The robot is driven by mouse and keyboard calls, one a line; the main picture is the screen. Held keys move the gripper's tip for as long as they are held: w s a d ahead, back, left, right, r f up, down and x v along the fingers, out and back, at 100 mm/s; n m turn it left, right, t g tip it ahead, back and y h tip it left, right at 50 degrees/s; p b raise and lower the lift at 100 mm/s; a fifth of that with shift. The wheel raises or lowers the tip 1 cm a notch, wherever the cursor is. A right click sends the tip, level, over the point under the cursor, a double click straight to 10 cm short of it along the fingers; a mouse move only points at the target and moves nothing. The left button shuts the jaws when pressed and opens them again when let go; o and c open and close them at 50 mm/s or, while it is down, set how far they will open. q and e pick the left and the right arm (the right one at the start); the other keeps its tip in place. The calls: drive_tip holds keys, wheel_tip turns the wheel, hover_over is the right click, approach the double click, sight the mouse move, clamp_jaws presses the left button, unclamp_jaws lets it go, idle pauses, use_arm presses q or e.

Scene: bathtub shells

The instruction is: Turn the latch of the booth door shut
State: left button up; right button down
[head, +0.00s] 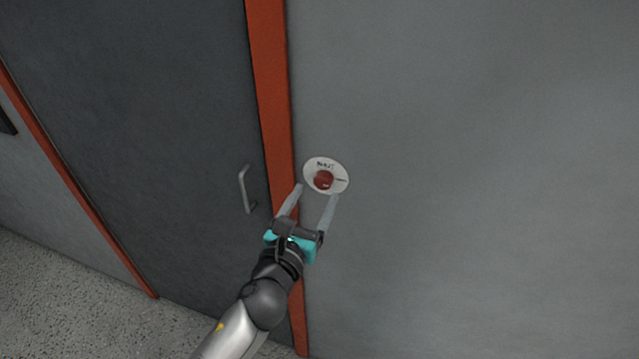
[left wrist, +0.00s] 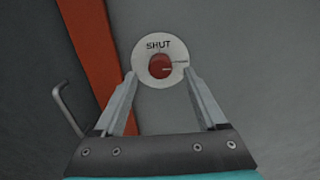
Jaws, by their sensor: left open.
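The latch is a red round knob (head: 323,180) on a white round plate (head: 340,185), fixed to the grey wall panel just right of the red door frame. In the left wrist view the plate (left wrist: 147,52) reads "SHUT" at its top, and a dark line runs right from the red knob (left wrist: 160,66). My left gripper (head: 315,191) is open, its two fingers pointing up at the plate's lower edge. In the left wrist view the fingertips (left wrist: 160,76) lie on either side of the knob. I cannot tell if they touch it. My right gripper is not in view.
The dark grey door (head: 150,120) with a metal pull handle (head: 244,190) is left of the red frame post (head: 270,90). The grey panel (head: 480,150) on the right is bare. Speckled floor (head: 60,290) shows at the lower left.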

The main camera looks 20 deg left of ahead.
sight(322, 184)
use_arm(q)
drive_tip(key=shift+w+d, duration=0.1)
drive_tip(key=shift+w, duration=1.85)
clamp_jaws()
